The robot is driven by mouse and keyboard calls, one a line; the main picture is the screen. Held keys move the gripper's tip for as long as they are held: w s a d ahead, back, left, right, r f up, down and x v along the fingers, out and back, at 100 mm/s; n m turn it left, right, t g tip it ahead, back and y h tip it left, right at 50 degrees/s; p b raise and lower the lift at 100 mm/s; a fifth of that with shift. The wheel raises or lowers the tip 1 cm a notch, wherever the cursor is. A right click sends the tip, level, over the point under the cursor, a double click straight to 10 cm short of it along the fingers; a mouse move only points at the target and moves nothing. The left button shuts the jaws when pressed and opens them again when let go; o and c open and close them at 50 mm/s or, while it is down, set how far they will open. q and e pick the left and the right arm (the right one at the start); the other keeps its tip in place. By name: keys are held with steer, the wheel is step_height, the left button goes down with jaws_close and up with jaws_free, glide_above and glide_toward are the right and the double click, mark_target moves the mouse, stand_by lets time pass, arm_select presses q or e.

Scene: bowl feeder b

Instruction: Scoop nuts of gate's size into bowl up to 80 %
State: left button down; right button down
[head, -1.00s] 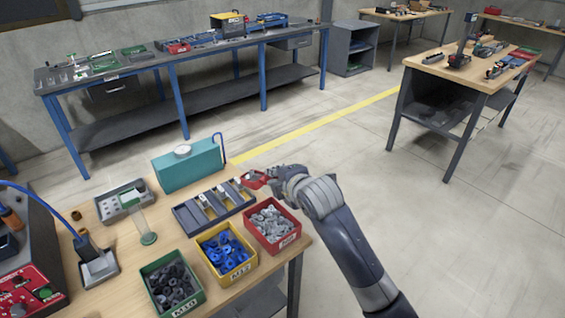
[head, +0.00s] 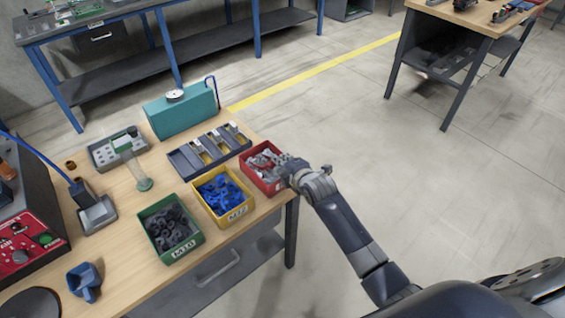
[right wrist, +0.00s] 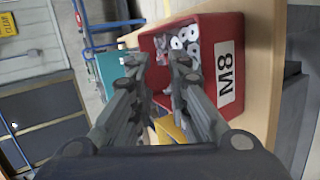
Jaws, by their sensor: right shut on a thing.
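A red bin labelled M8 (head: 279,186) holds grey nuts (head: 262,161); it also shows in the right wrist view (right wrist: 226,40) with its nuts (right wrist: 188,38). A yellow bin (head: 236,217) holds blue nuts (head: 221,192). A green bin labelled M10 (head: 178,254) holds dark nuts (head: 172,226). My right gripper (head: 284,165) is at the red bin's opening, its fingers (right wrist: 160,68) reaching over the nuts. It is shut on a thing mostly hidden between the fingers. A dark round disc (head: 30,303), possibly the bowl, is cut off at bottom left. My left gripper is out of view.
A slotted grey tray (head: 183,163) lies behind the bins, with a teal box (head: 183,117) bearing a dial beyond. A blue cup-like piece (head: 84,281) stands at front left. A red control panel (head: 30,245) is at the left. Bare wood (head: 125,240) lies left of the green bin.

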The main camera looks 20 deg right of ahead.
step_height(320, 180, up, 6)
steer(key=p, duration=0.3)
steer(key=shift+p, duration=0.35)
steer(key=shift+t, duration=0.3)
steer(key=shift+s+r+p, duration=0.15)
steer(key=shift+r+p, duration=1.8)
steer(key=shift+r, duration=0.45)
